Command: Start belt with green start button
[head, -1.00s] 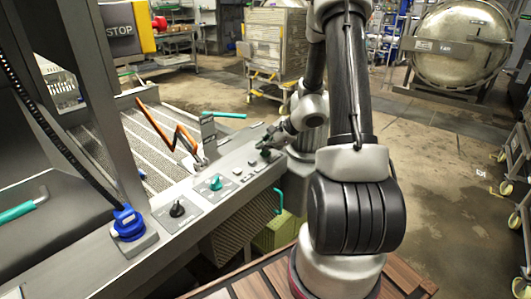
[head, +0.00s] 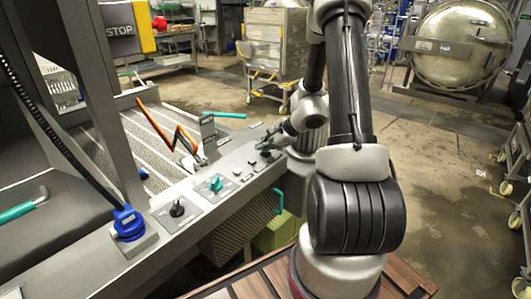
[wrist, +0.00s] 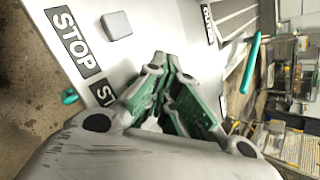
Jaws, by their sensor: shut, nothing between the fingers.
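The grey control panel (head: 225,172) runs along the near side of the belt (head: 118,150). My gripper (head: 265,150) is low at the panel's far right end in the head view. In the wrist view my gripper (wrist: 165,75) has its green-padded fingers together, with nothing held, close over the panel face. I cannot make out the green start button; the fingers may hide it. I cannot tell whether the fingertips touch the panel. A grey square button (wrist: 116,25) lies beside a STOP label (wrist: 72,42) in the wrist view.
An orange bent bar (head: 165,127) stands over the belt. A teal handle (head: 279,201) hangs below the panel. Open floor (head: 440,160) lies to the right.

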